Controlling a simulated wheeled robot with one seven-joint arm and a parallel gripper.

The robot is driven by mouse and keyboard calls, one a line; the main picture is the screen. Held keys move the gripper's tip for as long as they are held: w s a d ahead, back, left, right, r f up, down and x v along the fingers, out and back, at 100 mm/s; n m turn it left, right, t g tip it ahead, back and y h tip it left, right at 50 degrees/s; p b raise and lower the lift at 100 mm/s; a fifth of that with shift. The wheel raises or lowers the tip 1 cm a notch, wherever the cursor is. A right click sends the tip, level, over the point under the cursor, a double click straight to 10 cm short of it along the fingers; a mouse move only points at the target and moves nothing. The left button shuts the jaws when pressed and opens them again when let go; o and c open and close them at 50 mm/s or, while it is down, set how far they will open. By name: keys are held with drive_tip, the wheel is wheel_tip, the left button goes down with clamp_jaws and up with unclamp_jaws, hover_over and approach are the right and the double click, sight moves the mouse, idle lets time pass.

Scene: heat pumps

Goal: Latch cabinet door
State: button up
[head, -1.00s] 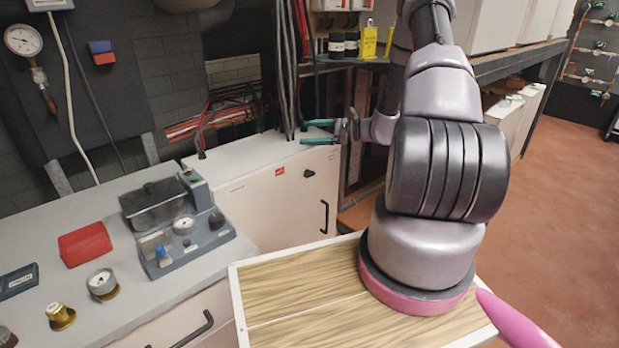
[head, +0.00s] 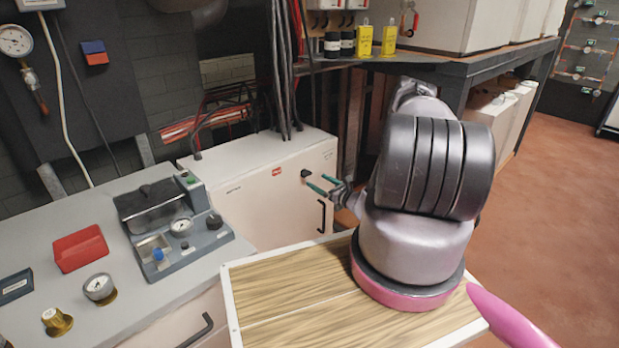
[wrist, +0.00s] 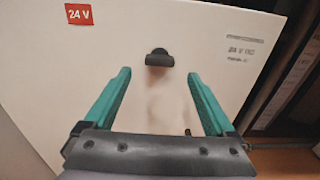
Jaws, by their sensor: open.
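The white cabinet (head: 265,200) stands against the back wall and its door looks closed. A small dark latch knob (head: 306,173) sits high on the door, above a black bar handle (head: 322,215). In the wrist view the door face (wrist: 50,100) fills most of the picture, and the latch (wrist: 159,59) lies straight ahead, just beyond the fingertips. My gripper (head: 317,182) has green fingers spread apart and is close to the latch. In the wrist view my gripper (wrist: 159,73) is open and empty, with the latch centred across the gap. I cannot tell whether anything touches.
A grey bench (head: 190,285) with a gauge unit (head: 180,235) and a red box (head: 80,248) stands at the left. A dark shelf (head: 470,68) with white boxes runs behind my arm. Open floor (head: 560,200) lies at the right.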

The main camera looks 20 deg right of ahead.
sight(309, 175)
drive_tip(key=x, duration=0.5)
drive_tip(key=shift+w+a, duration=0.15)
drive_tip(key=shift+w, duration=0.25)
drive_tip(key=c, duration=1.4)
